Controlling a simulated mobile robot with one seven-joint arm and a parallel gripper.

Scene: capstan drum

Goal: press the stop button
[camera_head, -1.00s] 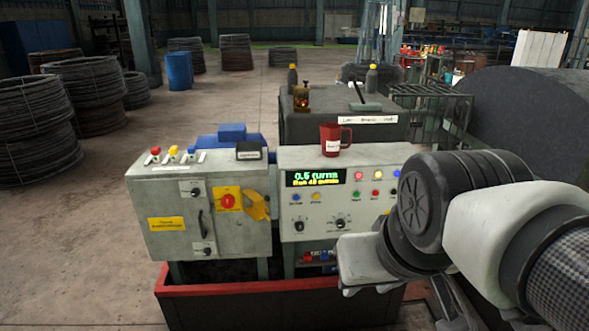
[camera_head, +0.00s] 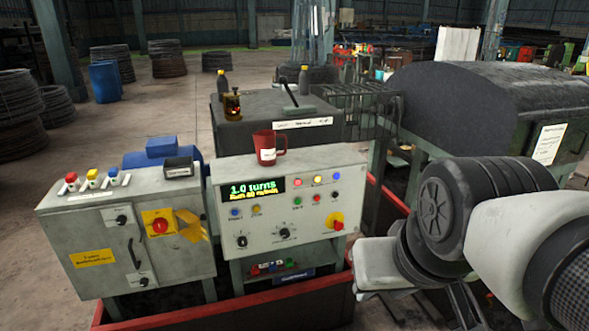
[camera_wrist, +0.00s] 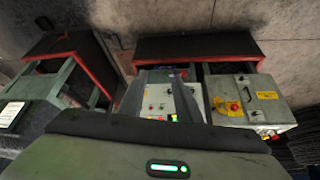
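The grey control panel (camera_head: 280,205) stands left of my arm in the head view, its display (camera_head: 254,189) reading 1.0 turns. A red button (camera_head: 316,198) sits beside a green button (camera_head: 298,202) on its right half; their labels are too small to read surely. A red mushroom button on a yellow base (camera_head: 336,221) is at the lower right. The panel also shows in the wrist view (camera_wrist: 158,100), between the fingers of my gripper (camera_wrist: 158,78). The fingers look apart and empty, with no contact visible. In the head view my wrist hides the fingers.
A red mug (camera_head: 267,149) stands on the panel's top. A grey cabinet (camera_head: 120,240) with a red rotary switch (camera_head: 159,227) adjoins on the left. A red-edged base (camera_head: 225,308) lies below. A large dark drum cover (camera_head: 480,105) stands behind my arm.

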